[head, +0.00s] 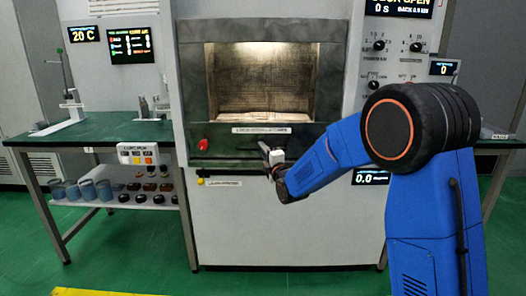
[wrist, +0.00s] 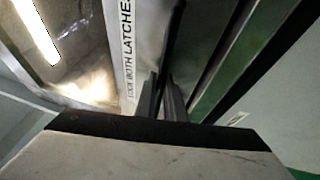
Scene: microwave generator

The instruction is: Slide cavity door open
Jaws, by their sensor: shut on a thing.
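The cavity door's front (head: 190,85) is a grey metal frame around a wide opening in the tall white cabinet. The lit, brownish cavity (head: 262,80) shows through it; I cannot tell how far the door has slid. A white label about locking both latches (head: 262,129) is below the opening, and it also shows in the wrist view (wrist: 128,45).
A red knob (head: 203,144) sits on the band left of my gripper. Control knobs (head: 379,45) are on the panel at right. A green-topped bench (head: 105,131) with a small button box (head: 138,154) stands at left.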

